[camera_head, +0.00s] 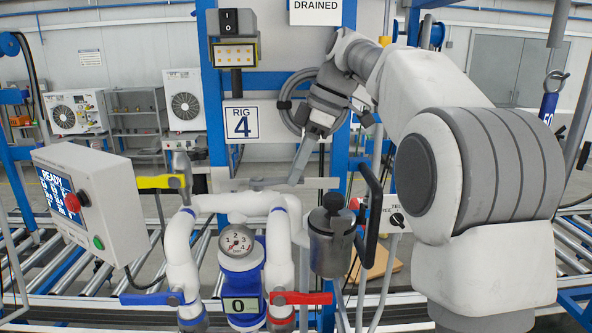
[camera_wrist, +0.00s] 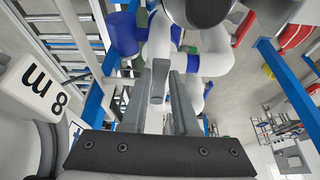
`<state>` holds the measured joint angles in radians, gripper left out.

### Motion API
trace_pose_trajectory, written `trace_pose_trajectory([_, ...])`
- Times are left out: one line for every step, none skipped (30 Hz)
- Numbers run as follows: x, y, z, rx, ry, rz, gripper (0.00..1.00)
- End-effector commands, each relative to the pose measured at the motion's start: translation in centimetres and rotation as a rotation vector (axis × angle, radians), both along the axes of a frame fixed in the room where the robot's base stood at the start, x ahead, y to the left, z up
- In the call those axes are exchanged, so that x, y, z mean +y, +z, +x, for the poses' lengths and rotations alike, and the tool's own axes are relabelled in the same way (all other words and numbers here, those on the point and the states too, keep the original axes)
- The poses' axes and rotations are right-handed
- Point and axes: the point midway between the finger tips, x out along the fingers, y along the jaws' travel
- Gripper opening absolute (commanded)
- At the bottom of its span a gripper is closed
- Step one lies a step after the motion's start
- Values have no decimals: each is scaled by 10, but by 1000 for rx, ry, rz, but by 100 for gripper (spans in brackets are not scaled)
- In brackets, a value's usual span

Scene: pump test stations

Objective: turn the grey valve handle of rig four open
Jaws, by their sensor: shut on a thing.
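The grey valve handle (camera_head: 322,183) of rig four lies level across the picture, just above the white pipework (camera_head: 245,203). My gripper (camera_head: 295,180) reaches down to it from the upper right, its fingers slanting down onto the bar. The fingers are shut on the grey handle. In the wrist view my gripper (camera_wrist: 170,85) shows as two grey fingers close together with a grey piece by their tips; the grip itself is partly hidden. The rig sign (camera_head: 240,123) reads "RIG 4", and a sign above reads "DRAINED".
A yellow handle (camera_head: 160,182) is left of the grey one. A blue handle (camera_head: 150,298) and a red handle (camera_head: 302,298) sit lower. A gauge (camera_head: 237,242), a grey canister (camera_head: 331,240) and a control box (camera_head: 92,205) showing "READY" crowd the rig. A blue post stands behind my gripper.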

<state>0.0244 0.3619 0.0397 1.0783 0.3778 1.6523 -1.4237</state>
Motion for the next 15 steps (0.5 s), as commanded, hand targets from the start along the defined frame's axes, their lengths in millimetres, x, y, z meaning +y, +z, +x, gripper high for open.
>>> trace_pose_trajectory([-1, 1, 3, -5, 13, 0, 0])
trace_pose_trajectory([-1, 1, 3, -5, 22, 1, 0])
trace_pose_trajectory([-1, 1, 4, -5, 33, 1, 0])
trace_pose_trajectory([-1, 1, 4, -5, 40, 1, 0])
trace_pose_trajectory([-1, 1, 4, -6, 45, 0, 0])
trace_pose_trajectory([-1, 2, 5, -6, 51, 0, 0])
trace_pose_trajectory([-1, 1, 5, -5, 54, 1, 0])
trace_pose_trajectory([0, 2, 5, -5, 57, 1, 0])
trace_pose_trajectory([0, 1, 5, -6, 60, 1, 0])
trace_pose_trajectory([0, 1, 6, -5, 62, 1, 0])
trace_pose_trajectory([0, 2, 6, -5, 63, 1, 0])
trace_pose_trajectory([0, 2, 6, -6, 64, 0, 0])
trace_pose_trajectory([0, 2, 6, -6, 65, 0, 0])
trace_pose_trajectory([0, 2, 6, -6, 65, 0, 0])
trace_pose_trajectory([0, 2, 6, -6, 65, 0, 0])
